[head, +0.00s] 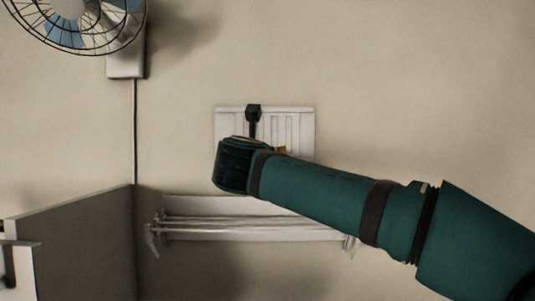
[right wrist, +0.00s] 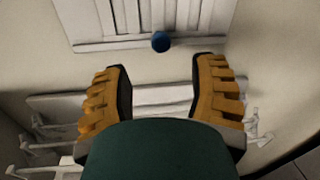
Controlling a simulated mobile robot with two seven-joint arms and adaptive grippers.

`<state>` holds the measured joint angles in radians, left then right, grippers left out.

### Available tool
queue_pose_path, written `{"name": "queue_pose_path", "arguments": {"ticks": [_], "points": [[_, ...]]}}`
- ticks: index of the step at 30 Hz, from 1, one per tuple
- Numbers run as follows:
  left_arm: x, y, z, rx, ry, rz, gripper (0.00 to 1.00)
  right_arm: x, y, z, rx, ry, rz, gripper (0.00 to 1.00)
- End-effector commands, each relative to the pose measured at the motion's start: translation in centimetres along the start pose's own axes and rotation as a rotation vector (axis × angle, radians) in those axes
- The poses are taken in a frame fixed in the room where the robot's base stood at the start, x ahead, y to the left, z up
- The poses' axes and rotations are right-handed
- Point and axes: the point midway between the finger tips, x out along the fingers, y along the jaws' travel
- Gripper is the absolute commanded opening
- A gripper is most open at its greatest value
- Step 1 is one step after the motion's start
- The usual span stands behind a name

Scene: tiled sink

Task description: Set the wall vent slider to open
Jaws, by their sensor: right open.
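The wall vent (head: 300,125) is a pale panel with upright slats on the wall in the head view. Its lower part is hidden behind my right arm. A dark piece on a short stem (head: 253,113) shows in front of its upper edge; I cannot tell whether it belongs to the vent or my gripper. In the right wrist view, the vent (right wrist: 130,20) is at the top, with a round blue knob (right wrist: 161,41) at its lower edge. My right gripper (right wrist: 160,78) is open and empty, its fingers below and either side of the knob, apart from it.
A white wall rack (head: 190,229) with rails is below the vent, partly behind my right arm. A wire fan (head: 85,20) is on the wall at upper left, with a cord running down. A grey panel (head: 80,245) stands at lower left. The wall right of the vent is clear.

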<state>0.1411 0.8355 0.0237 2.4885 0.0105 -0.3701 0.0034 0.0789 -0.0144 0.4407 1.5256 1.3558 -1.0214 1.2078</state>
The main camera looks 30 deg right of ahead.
Motion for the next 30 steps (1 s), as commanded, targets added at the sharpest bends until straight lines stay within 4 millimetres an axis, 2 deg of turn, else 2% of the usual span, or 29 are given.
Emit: {"name": "queue_pose_path", "arguments": {"ticks": [1,6,12,18,27,28,30], "points": [[-0.4,0.1,0.0,0.000,0.000,0.001,0.47,1.2,-0.1,0.1,-0.001,0.002,-0.003,0.58],[-1.1,0.4,-0.1,0.001,0.000,0.002,0.47,4.5,-0.1,0.1,-0.001,0.002,-0.002,0.58],[-1.8,0.6,-0.2,0.000,-0.001,0.004,0.47,7.4,-0.1,0.1,-0.001,0.001,-0.002,0.58],[-2.0,0.7,-0.2,0.000,-0.001,0.004,0.47,8.7,0.0,0.1,-0.001,-0.001,-0.001,0.58],[-2.0,0.7,-0.2,0.000,-0.001,0.004,0.47,8.9,0.0,0.0,-0.002,-0.001,0.000,0.58],[-2.0,0.7,-0.2,0.000,-0.001,0.004,0.47,8.9,0.0,0.0,-0.002,-0.001,0.000,0.54],[-2.0,0.7,-0.2,0.000,0.000,0.004,0.47,8.9,0.0,0.0,-0.002,-0.001,0.000,0.29]]}}
